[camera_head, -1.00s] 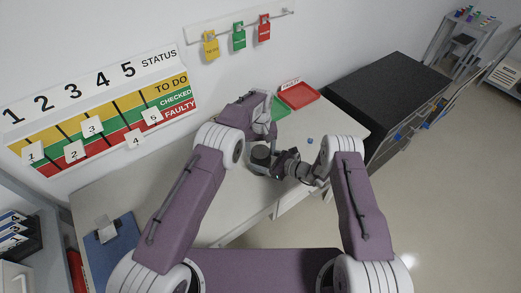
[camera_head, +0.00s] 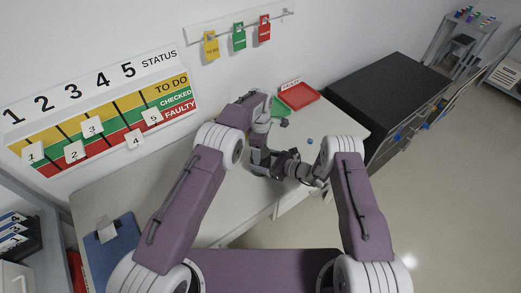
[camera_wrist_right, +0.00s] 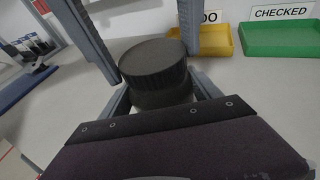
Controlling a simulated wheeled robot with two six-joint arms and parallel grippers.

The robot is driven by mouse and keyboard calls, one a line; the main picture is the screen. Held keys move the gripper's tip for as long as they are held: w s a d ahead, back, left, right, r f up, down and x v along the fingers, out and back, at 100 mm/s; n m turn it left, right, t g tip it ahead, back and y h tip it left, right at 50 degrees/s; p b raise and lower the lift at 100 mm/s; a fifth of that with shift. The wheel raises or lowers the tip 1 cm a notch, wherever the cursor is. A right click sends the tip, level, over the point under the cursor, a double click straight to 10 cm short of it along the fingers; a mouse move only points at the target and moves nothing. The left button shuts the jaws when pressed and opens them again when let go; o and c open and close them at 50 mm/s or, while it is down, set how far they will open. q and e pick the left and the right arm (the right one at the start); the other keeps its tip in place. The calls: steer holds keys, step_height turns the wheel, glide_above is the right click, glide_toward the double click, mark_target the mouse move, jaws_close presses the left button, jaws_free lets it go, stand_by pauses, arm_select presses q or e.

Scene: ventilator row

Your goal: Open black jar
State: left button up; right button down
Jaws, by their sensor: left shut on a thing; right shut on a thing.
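The black jar (camera_wrist_right: 153,85) stands upright on the table in the right wrist view, with a ridged black lid (camera_wrist_right: 152,58) on top. My right gripper (camera_wrist_right: 162,100) is shut on the jar's lower body, one finger on each side. My left gripper (camera_wrist_right: 140,55) reaches down from above, its two grey fingers on either side of the lid, and is shut on it. In the head view, my left gripper (camera_head: 258,158) and my right gripper (camera_head: 272,168) meet at the jar, which they mostly hide there.
A red tray (camera_head: 299,97) lies at the table's back right. Green (camera_wrist_right: 278,40) and yellow (camera_wrist_right: 215,42) trays stand behind the jar. A small blue object (camera_head: 310,141) lies right of the grippers. A blue clipboard (camera_head: 110,242) lies at the front left.

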arm_select(q)
steer(key=shift+r, duration=0.15)
steer(key=shift+r, duration=0.95)
step_height(320, 180, up, 4)
steer(key=shift+r, duration=0.1)
arm_select(e)
steer(key=shift+c, duration=0.2)
jaws_free()
